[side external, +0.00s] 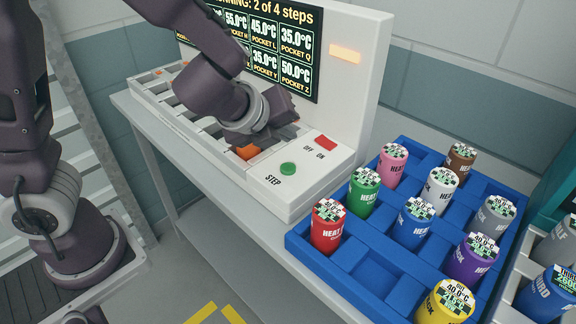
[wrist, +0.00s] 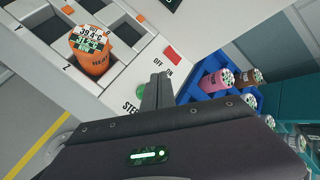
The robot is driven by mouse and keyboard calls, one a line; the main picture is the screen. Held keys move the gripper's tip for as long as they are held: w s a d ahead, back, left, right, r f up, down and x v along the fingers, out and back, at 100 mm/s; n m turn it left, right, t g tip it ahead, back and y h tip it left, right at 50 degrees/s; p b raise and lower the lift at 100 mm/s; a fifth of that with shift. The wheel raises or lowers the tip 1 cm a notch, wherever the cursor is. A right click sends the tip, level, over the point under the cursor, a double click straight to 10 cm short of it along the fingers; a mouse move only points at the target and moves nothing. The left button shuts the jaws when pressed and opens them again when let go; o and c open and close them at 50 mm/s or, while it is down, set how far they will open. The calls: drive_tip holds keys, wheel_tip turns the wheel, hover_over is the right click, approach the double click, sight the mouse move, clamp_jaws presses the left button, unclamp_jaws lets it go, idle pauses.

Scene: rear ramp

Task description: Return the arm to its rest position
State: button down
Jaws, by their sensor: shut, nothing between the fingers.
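My gripper (side external: 264,138) is over the near end of the white heater machine (side external: 345,100), close to its control panel. In the wrist view its fingers (wrist: 157,90) are together with nothing between them, beside the green STEP button (wrist: 163,78). An orange can (wrist: 94,62) stands in a pocket of the machine, apart from the fingers. In the side view only a bit of orange (side external: 247,152) shows below my gripper. My arm reaches in over the row of pockets, and part of that row is hidden behind it.
The screen (side external: 262,45) reads 2 of 4 steps, with pocket temperatures. A red switch (side external: 325,143) sits on the panel. A blue crate (side external: 357,250) with several coloured cans stands to the right on the bench (side external: 268,256). More cans (side external: 548,295) stand at the far right.

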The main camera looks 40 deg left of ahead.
idle(0.3)
drive_tip(key=s+a+r+n+g+y, duration=0.2)
drive_tip(key=s+a+r+n, duration=0.4)
drive_tip(key=s+a+n, duration=0.45)
drive_tip(key=s+d+r+n+g+h, duration=0.1)
drive_tip(key=s+d+r+n+h, duration=0.1)
drive_tip(key=s+d+n+h, duration=0.2)
drive_tip(key=s+d+n, duration=0.3)
drive_tip(key=s+n, duration=0.5)
drive_tip(key=n, duration=0.2)
drive_tip(key=shift+s, duration=0.15)
drive_tip(key=shift+a+r, duration=0.1)
drive_tip(key=shift+r, duration=0.05)
idle(3.9)
